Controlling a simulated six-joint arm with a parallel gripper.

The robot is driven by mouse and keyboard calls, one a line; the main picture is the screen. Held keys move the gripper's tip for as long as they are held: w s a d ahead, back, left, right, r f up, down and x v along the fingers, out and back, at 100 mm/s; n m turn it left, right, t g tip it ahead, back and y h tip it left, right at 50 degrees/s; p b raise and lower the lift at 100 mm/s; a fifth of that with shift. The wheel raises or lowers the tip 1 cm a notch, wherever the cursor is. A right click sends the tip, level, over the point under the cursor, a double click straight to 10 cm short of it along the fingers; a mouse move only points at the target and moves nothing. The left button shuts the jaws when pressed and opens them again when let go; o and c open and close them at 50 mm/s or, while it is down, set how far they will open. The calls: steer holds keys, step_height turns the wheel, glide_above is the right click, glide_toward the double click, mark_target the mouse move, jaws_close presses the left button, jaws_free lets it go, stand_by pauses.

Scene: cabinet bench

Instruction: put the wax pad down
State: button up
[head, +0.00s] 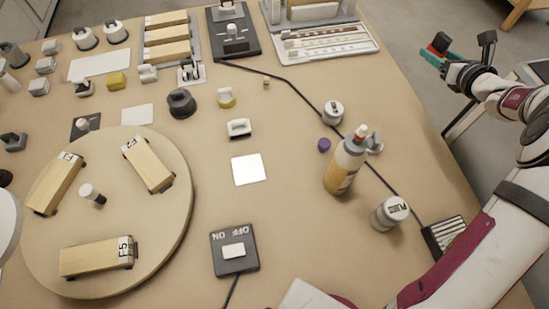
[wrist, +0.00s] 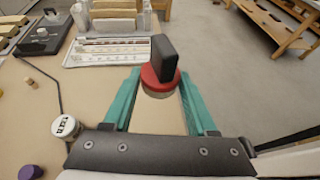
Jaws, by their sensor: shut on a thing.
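My gripper (head: 436,58) is at the upper right of the head view, raised, and appears just outside the table's right edge. Its teal fingers are shut on the wax pad, a red round pad with a black upright handle (head: 441,42). In the wrist view, the wax pad (wrist: 160,79) sits between the two fingertips, handle up, with a tan underside. Its red disc shows little in the head view, partly hidden by the fingers. The table (head: 300,210) shows behind and below the pad in the wrist view.
A bottle (head: 344,165), a grey tin (head: 390,213), a white-lidded jar (head: 333,112) and a purple cap (head: 324,145) stand on the right half. A black cable (head: 290,82) crosses there. A tray of strips (head: 325,43) lies at the back.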

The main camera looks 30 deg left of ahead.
steer(key=s+a+n+g+y, duration=0.2)
steer(key=s+a, duration=0.4)
steer(key=a, duration=0.3)
steer(key=n+g+y, duration=0.4)
steer(key=n+g, duration=0.5)
glide_above(253, 172)
step_height(253, 172, down, 21)
steer(key=shift+f, duration=0.1)
steer(key=shift+f, duration=0.1)
steer(key=o, duration=1.4)
steer(key=shift+c, duration=0.2)
